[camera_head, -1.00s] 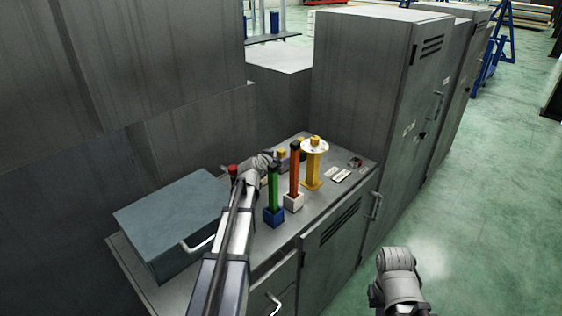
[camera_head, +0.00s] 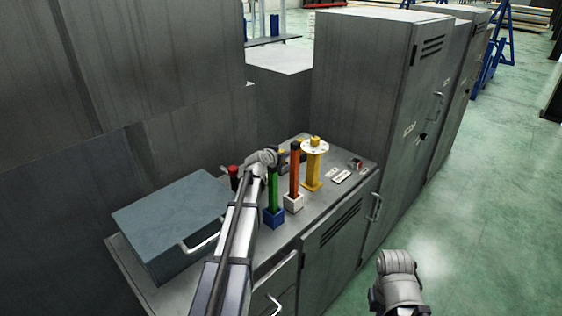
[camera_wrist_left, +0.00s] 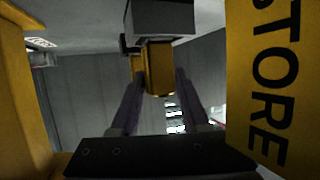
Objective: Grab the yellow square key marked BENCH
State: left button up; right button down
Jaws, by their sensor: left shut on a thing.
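In the left wrist view a small yellow block (camera_wrist_left: 160,68) sits between the two fingers of my left gripper (camera_wrist_left: 157,82), under a dark grey part. The gripper is shut on it. No BENCH lettering shows on its visible face. In the head view my left gripper (camera_head: 281,158) is over the cabinet top, behind the green post, and its jaws are largely hidden. A large yellow surface marked STORE (camera_wrist_left: 272,85) fills the right of the wrist view, close to the camera. Another yellow surface (camera_wrist_left: 20,100) stands at its left edge. My right gripper's jaws do not show.
On the cabinet top stand a green post (camera_head: 273,190) in a blue base, a red-orange post (camera_head: 294,170) in a white base and a yellow post (camera_head: 312,172) with a white disc. A blue-grey box (camera_head: 172,222) lies left of my arm. Tall cabinets (camera_head: 360,90) stand behind.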

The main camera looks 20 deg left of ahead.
pick_arm(q)
grip_shut()
jog(key=shift+r, duration=0.15)
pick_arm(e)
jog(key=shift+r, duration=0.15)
